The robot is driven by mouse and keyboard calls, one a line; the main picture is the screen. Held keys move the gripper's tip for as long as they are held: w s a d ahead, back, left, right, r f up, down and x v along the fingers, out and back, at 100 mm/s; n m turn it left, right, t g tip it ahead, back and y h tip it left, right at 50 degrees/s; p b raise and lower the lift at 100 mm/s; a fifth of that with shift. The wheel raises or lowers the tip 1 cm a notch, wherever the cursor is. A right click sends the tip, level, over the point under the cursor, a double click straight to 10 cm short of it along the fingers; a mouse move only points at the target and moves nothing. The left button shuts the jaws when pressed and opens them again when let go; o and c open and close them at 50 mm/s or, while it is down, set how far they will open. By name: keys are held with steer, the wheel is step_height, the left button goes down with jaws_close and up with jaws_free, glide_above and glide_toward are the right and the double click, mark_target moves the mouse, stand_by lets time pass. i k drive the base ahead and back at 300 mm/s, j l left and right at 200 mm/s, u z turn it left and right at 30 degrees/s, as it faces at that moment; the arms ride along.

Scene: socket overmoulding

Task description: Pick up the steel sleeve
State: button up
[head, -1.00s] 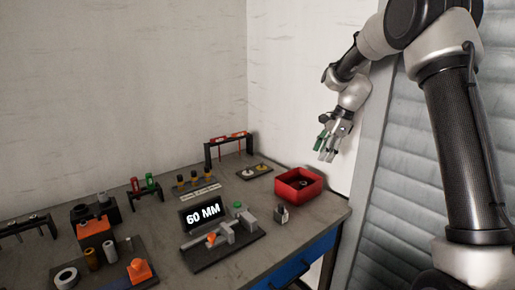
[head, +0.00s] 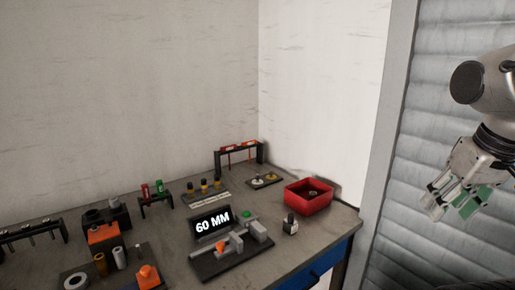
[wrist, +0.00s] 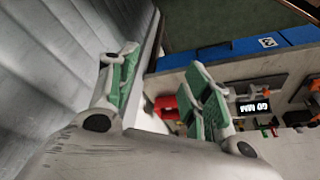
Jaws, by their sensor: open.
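A grey upright cylinder (head: 119,258), which looks like the steel sleeve, stands on the dark tray at the lower left of the bench in the head view. A brass-coloured sleeve (head: 100,264) stands just left of it. My gripper (head: 449,207) is at the far right of the head view, in front of the grey shutter and well away from the sleeve. Its green-padded fingers are apart with nothing between them. In the wrist view my gripper (wrist: 160,72) also shows open and empty; I cannot make out the steel sleeve there.
The bench holds a red bin (head: 308,205), a gauge fixture with a "60 MM" display (head: 212,222), an orange-fronted block (head: 103,234), an orange piece (head: 148,277) and a white ring (head: 76,282). A small rack (head: 239,157) stands at the back. The bench's front strip is bare.

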mark_target(114, 202)
steer(key=u, duration=1.4)
